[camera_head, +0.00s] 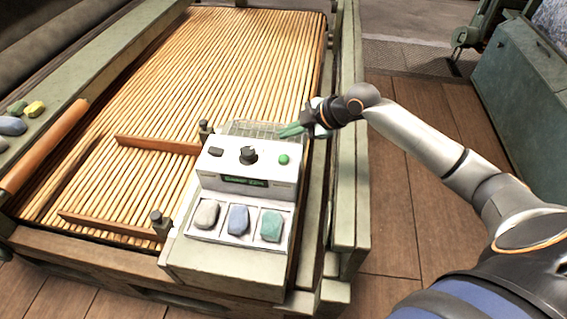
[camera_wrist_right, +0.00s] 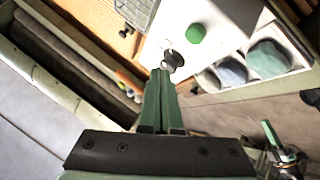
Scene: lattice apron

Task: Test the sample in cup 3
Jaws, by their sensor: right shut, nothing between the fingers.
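A white tester box (camera_head: 248,171) stands at the front right corner of the slatted bed. Its top has a dark knob (camera_head: 249,155) and a green button (camera_head: 283,159); a small dark display with green text (camera_head: 244,181) is on its front. Three compartments hold a grey-white lump (camera_head: 207,214), a blue lump (camera_head: 239,219) and a green lump (camera_head: 271,226); no cup numbers are readable. My right gripper (camera_head: 284,131) is shut and empty beyond the box's back right edge. In the right wrist view its fingertips (camera_wrist_right: 162,74) appear just below the knob (camera_wrist_right: 172,58), with the green button (camera_wrist_right: 195,33) above right. My left gripper is out of view.
Loose yellow (camera_head: 35,108), green and blue lumps lie on the far-left ledge. A green chest (camera_head: 520,95) stands at right; the floor between is clear.

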